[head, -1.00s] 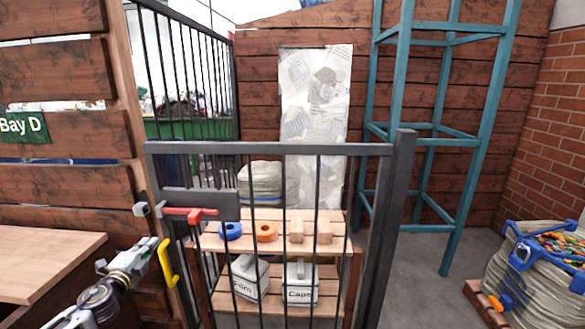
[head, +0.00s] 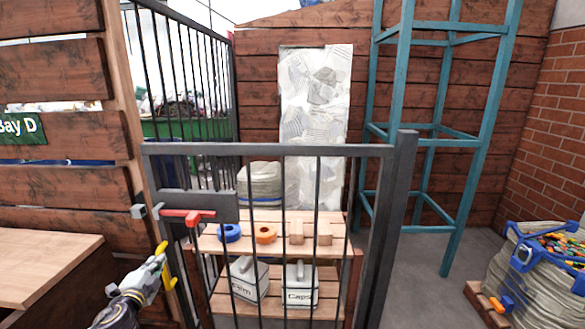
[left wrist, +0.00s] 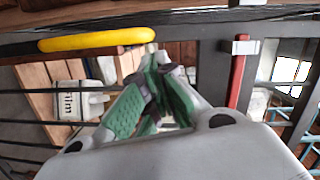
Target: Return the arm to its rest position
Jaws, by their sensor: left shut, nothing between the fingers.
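My left gripper (head: 159,260) is at the lower left in the head view, in front of the gate's lower left edge. Its fingers are shut with nothing between them; the green-padded fingers (left wrist: 155,100) also show in the left wrist view. The gripper overlaps the yellow handle (head: 162,248) in the head view; I cannot tell whether they touch. In the left wrist view, the yellow handle (left wrist: 95,40) lies beyond the fingertips, to the upper left. My right gripper is in neither view.
A dark barred gate (head: 270,149) with a red latch handle (head: 187,216) stands ahead. Behind it, a wooden shelf (head: 275,215) holds rings, blocks and labelled boxes. A wooden counter (head: 40,262) is at left. A full sack (head: 530,285) stands at right. Floor (head: 425,275) right of the gate is clear.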

